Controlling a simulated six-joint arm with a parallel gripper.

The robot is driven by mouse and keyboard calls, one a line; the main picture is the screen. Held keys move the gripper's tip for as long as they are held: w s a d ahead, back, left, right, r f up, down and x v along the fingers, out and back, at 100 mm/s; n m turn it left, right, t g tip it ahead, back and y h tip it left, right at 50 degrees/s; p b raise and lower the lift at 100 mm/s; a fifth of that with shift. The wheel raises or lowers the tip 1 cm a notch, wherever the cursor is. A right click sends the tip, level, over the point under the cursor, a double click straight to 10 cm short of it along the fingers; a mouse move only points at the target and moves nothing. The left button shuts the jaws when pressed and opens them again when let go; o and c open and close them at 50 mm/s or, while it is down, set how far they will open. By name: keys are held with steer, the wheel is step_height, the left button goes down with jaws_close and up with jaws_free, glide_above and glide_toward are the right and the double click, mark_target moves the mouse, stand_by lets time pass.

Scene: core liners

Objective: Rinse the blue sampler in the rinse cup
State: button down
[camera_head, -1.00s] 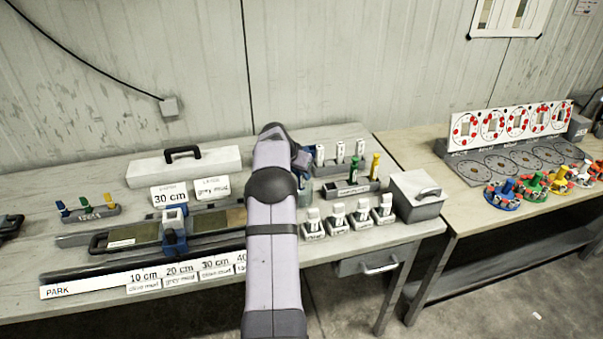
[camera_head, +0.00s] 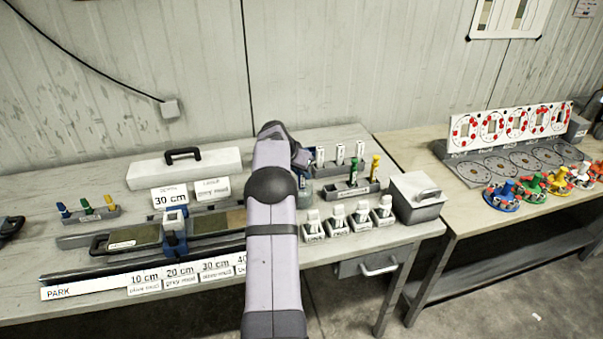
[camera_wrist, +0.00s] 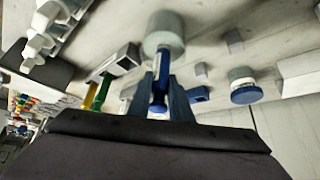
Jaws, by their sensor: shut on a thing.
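My gripper (camera_wrist: 160,98) is shut on the blue sampler (camera_wrist: 159,90), which points away from the wrist between the two fingers. A pale grey round cup (camera_wrist: 164,34), which looks like the rinse cup, lies straight beyond the sampler's far end in the wrist view. I cannot tell whether the sampler's tip is inside the cup or only in front of it. In the head view my arm hides the sampler and most of the gripper. The green sampler (camera_head: 353,173) and yellow sampler (camera_head: 375,168) stand upright in a grey rack (camera_head: 345,192).
A jar with a blue end (camera_wrist: 245,88) stands to the right of the cup in the wrist view. White-topped blocks (camera_head: 337,220) stand in front of the rack. A grey lidded box (camera_head: 418,196) is to the right. A core tray and depth labels (camera_head: 180,271) lie left.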

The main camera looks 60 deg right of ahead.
steer(key=shift+f, duration=0.1)
steer(key=shift+f+b, duration=0.6)
steer(key=shift+f, duration=0.05)
steer(key=shift+r, duration=0.15)
steer(key=shift+r+p, duration=0.4)
steer(key=shift+r, duration=0.25)
steer(key=shift+f, duration=0.15)
stand_by(0.3)
steer(key=shift+f+b, duration=0.6)
steer(key=shift+f, duration=0.05)
steer(key=shift+r, duration=0.15)
steer(key=shift+r+p, duration=0.45)
steer(key=shift+r, duration=0.2)
steer(key=shift+r, duration=0.1)
